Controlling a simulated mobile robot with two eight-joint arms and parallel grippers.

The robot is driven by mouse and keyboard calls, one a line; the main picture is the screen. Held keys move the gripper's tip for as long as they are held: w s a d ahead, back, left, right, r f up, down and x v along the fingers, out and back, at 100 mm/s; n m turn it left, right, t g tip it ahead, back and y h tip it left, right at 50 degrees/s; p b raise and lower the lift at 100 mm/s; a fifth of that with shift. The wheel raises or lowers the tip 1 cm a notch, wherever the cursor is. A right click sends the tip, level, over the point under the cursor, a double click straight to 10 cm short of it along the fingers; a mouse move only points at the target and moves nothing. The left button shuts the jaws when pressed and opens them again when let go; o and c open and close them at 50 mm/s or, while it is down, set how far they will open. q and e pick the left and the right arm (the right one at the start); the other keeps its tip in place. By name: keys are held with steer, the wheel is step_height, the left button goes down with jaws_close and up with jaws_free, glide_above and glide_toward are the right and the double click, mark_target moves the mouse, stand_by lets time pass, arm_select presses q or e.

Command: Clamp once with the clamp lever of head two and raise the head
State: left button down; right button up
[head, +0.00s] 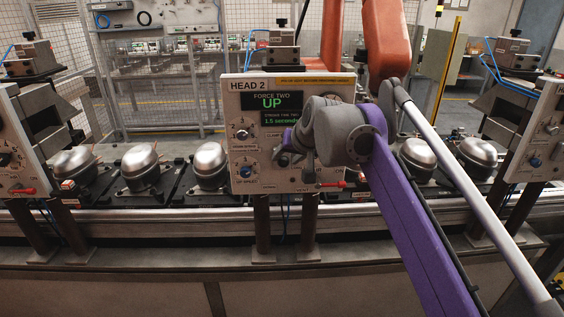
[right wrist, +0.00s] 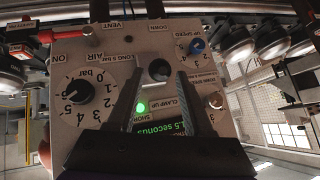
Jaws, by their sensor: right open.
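The head two panel (head: 246,186) faces me in the middle of the head view. Its display (head: 274,106) reads "UP" and "1.5 seconds". In the right wrist view the panel (right wrist: 218,122) appears upside down. The black clamp lever (right wrist: 159,70) sits between the labels "CLAMP UP" and "DOWN", beside a lit green lamp (right wrist: 140,107). My right gripper (right wrist: 160,73) is open, its two fingers on either side of the lever; I cannot tell whether they touch it. In the head view my right gripper (head: 288,157) hides that part of the panel. My left gripper is out of view.
Other knobs, such as the pressure dial (right wrist: 77,91) and the blue speed knob (right wrist: 198,46), sit close around the fingers. A red handle (head: 331,184) is at the panel's lower edge. Silver compressors (head: 210,165) stand on the line behind, between neighbouring heads.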

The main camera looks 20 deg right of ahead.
steer(key=v, duration=0.4)
steer(key=shift+s+r, duration=0.1)
steer(key=s+a+f+n+g+p, duration=0.1)
steer(key=s+a+f, duration=0.1)
steer(key=s+f, duration=1.3)
steer(key=s+a+f+n+g+p, duration=0.1)
steer(key=s+a+f+n+g, duration=0.1)
steer(key=s+f, duration=1.3)
step_height(320, 180, down, 3)
steer(key=shift+s+a+r+g+h, duration=0.1)
steer(key=shift+s+a+g+h, duration=0.15)
steer(key=shift+a, duration=0.3)
steer(key=shift+w, duration=0.1)
